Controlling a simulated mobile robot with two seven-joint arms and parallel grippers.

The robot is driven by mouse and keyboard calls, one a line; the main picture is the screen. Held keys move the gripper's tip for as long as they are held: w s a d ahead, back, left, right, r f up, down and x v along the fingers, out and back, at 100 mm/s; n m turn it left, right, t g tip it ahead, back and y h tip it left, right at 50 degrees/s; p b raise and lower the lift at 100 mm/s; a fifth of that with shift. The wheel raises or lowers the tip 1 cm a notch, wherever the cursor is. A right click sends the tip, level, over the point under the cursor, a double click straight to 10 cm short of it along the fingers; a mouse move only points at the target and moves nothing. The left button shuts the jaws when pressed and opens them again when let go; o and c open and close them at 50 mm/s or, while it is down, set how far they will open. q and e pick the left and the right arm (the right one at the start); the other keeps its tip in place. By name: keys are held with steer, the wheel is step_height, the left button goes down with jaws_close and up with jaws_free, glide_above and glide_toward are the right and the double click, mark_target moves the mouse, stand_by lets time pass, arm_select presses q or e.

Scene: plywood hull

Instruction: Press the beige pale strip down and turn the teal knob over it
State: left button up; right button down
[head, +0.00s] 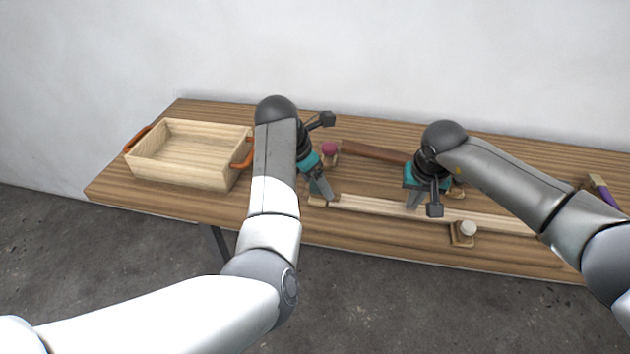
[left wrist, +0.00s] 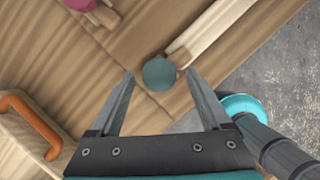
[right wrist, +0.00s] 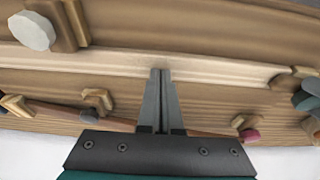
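The beige pale strip (head: 365,206) lies lengthwise along the front of the table; it also shows in the right wrist view (right wrist: 95,62) and its end in the left wrist view (left wrist: 208,30). The teal knob (left wrist: 159,74) is beside the strip's left end, in the left wrist view. My left gripper (left wrist: 160,76) is open, with a finger on each side of the knob; I cannot tell whether they touch it. My right gripper (right wrist: 161,72) is shut, its fingertips at the middle of the strip, seemingly on it. In the head view the teal knob is hidden by my left gripper.
A white knob (head: 467,228) on a wooden block stands by the strip's front edge. Behind are a brown bar (head: 372,151) and a pink knob (head: 330,149). A wooden tray (head: 190,176) with orange handles stands left. A purple-handled tool (head: 608,196) lies far right.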

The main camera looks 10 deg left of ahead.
mark_target(315, 186)
arm_select(q)
steer(key=shift+o, duration=0.3)
steer(key=shift+r, duration=0.1)
arm_select(e)
steer(key=shift+s+f, duration=0.1)
steer(key=shift+f, duration=0.05)
arm_select(q)
steer(key=shift+r, duration=3.4)
steer(key=shift+r+p, duration=2.05)
steer(key=shift+p, duration=0.05)
arm_select(e)
step_height(315, 186, up, 7)
arm_select(q)
step_height(315, 186, up, 3)
steer(key=p, duration=0.3)
arm_select(e)
step_height(315, 186, up, 5)
steer(key=shift+r, duration=0.15)
arm_select(q)
steer(key=shift+f, duration=0.1)
